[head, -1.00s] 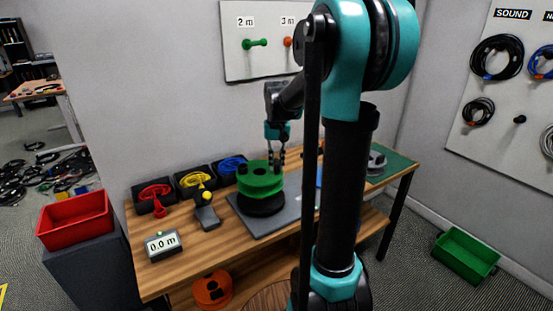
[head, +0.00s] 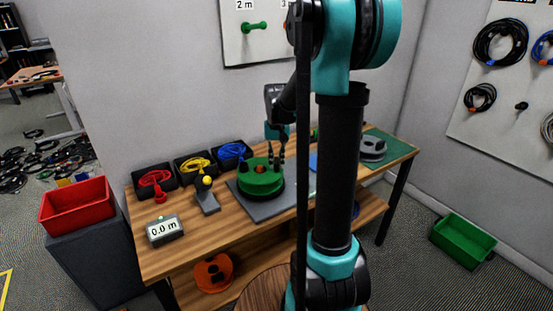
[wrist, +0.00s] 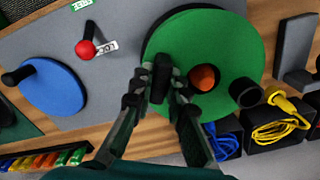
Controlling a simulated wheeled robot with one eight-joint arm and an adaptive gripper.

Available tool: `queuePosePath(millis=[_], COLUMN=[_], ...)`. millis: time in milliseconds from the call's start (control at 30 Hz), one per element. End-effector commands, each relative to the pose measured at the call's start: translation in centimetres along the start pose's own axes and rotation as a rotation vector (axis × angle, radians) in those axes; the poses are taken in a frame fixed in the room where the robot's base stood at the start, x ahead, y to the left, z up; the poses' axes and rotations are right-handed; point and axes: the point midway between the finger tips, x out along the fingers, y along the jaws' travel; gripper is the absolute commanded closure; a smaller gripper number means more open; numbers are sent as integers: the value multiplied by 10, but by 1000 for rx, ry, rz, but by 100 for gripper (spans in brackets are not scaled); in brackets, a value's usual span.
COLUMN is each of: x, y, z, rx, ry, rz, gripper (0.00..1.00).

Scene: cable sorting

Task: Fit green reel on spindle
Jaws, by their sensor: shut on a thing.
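The green reel (head: 262,184) lies level over a black round base on a grey plate (head: 248,208) on the bench. It also shows from above in the wrist view (wrist: 205,40). An orange spindle tip (wrist: 204,78) shows through the reel's middle, and also in the head view (head: 260,169). Two black posts stand on the reel's top. My gripper (wrist: 160,88) is shut on the post beside the spindle tip. It also shows in the head view (head: 277,160). How far the reel sits down on the base is partly hidden.
Black bins with red (head: 154,180), yellow (head: 196,167) and blue (head: 232,153) cables line the bench's back. A length display (head: 164,230) and a yellow-knobbed stand (head: 207,196) are left of the reel. A red-knobbed lever (wrist: 86,49) and blue disc (wrist: 55,88) lie close by.

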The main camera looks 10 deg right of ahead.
Motion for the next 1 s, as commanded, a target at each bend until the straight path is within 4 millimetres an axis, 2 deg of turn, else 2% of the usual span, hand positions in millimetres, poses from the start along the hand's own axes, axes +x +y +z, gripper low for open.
queuePosePath(millis=[367, 400, 567, 867, 1000], x=[2, 2, 2, 1, -8], y=[0, 0, 0, 0, 0], z=[0, 0, 0, 0, 0], rx=[0, 0, 0, 0, 0], ry=[0, 0, 0, 0, 0], rz=[0, 0, 0, 0, 0], gripper=[100, 82, 62, 61, 61])
